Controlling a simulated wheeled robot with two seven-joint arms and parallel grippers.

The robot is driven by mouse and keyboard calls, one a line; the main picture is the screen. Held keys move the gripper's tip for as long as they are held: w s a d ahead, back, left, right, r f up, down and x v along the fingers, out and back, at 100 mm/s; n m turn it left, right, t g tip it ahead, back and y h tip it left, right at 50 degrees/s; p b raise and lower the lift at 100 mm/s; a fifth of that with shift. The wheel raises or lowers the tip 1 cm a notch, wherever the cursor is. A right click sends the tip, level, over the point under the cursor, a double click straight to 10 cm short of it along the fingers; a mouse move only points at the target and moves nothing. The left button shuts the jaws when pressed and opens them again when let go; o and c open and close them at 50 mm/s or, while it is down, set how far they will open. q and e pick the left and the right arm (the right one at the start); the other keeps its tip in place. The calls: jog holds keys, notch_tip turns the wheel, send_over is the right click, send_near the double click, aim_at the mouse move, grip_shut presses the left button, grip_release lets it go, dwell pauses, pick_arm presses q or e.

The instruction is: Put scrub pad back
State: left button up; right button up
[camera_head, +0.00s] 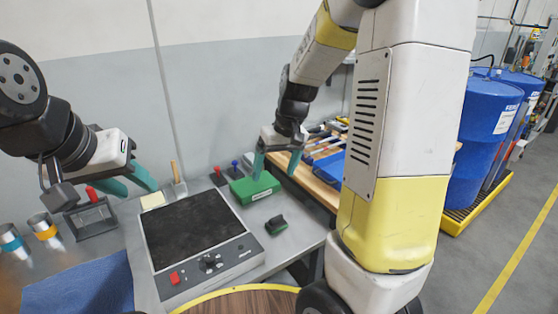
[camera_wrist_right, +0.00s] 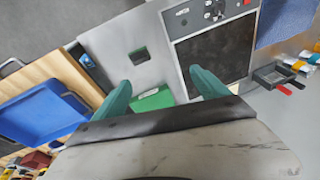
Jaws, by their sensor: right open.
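A small dark block with some green on it, which looks like the scrub pad (camera_head: 276,225), lies on the grey bench near its right front edge. It also shows in the right wrist view (camera_wrist_right: 138,56). A green box with a pale label (camera_head: 254,188) sits behind it, beside the black-topped plate. My right gripper (camera_head: 275,175) is open and empty above the green box. In the right wrist view, the box (camera_wrist_right: 152,99) shows between its teal fingers.
A black-topped plate with knobs (camera_head: 190,230) fills the bench middle. A blue cloth (camera_head: 80,288), cups (camera_head: 43,230) and a dark tray (camera_head: 90,219) are at left. A wooden table with a blue bin (camera_wrist_right: 38,112) adjoins at right. The bench around the dark block is clear.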

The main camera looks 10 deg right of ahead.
jog(key=s+r+m+t, duration=0.1)
jog(key=s+r+t, duration=0.1)
jog(key=s+r, duration=0.4)
jog(key=s+r+t, duration=0.2)
jog(key=s+r, duration=0.4)
jog(key=s, duration=0.5)
jog(key=shift+s+a+r+m, duration=0.2)
jog(key=shift+s+r+m, duration=0.1)
jog(key=shift+m, duration=0.1)
